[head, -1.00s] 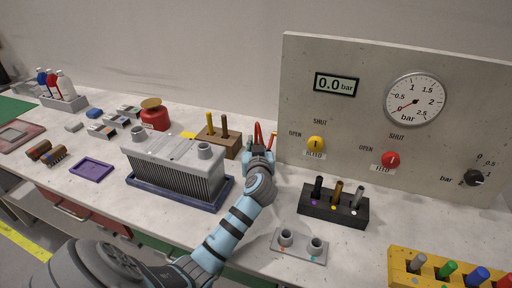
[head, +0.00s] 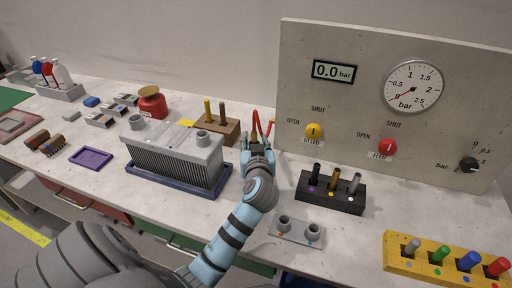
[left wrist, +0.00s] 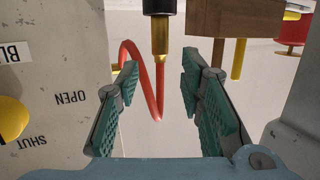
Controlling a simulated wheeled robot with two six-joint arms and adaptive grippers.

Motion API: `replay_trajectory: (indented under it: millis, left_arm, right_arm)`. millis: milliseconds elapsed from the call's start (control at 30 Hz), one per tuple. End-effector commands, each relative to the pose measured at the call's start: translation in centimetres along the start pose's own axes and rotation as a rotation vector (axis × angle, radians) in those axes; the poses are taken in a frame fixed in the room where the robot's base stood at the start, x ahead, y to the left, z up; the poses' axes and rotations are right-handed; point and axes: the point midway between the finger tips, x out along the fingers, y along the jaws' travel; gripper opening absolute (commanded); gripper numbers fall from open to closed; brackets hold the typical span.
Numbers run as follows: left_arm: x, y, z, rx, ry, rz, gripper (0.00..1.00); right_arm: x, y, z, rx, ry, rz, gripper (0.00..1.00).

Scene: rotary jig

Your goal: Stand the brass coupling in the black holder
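The black holder (head: 346,206) stands on the bench in front of the panel. My left gripper (head: 258,140) is left of the holder, beside the panel's left edge. In the left wrist view it (left wrist: 158,105) is open and empty. A black fitting with a brass end (left wrist: 159,35) and a red hose (left wrist: 130,50) show beyond the fingers, apart from them. My right gripper is out of view.
A wooden block (head: 232,130) with two pegs stands left of my left gripper, behind a finned grey unit (head: 170,160). A grey plate with two sockets (head: 296,232) lies in front of the holder. A yellow rack (head: 400,256) of coloured pegs is at lower right.

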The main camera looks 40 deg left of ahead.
Motion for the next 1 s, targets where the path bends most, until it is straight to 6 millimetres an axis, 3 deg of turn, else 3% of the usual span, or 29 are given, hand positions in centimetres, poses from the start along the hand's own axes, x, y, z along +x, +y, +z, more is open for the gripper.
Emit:
replay_trajectory:
  millis: [100, 300, 833, 1000]
  left_arm:
    - [-3.2, 0.0, 0.0, -0.003, -0.003, 0.0, 0.35]
    - [-5.9, 0.0, 0.0, 0.0, -0.001, -0.001, 0.35]
    - [-6.0, 0.0, -0.1, 0.001, 0.001, -0.001, 0.35]
    - [-6.4, 0.0, -2.6, 0.001, 0.001, -0.001, 0.35]
  right_arm:
    - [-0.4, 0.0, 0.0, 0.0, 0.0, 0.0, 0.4]
    - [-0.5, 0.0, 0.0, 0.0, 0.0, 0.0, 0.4]
    - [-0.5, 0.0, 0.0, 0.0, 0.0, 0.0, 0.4]
    - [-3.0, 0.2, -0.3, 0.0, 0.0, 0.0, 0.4]
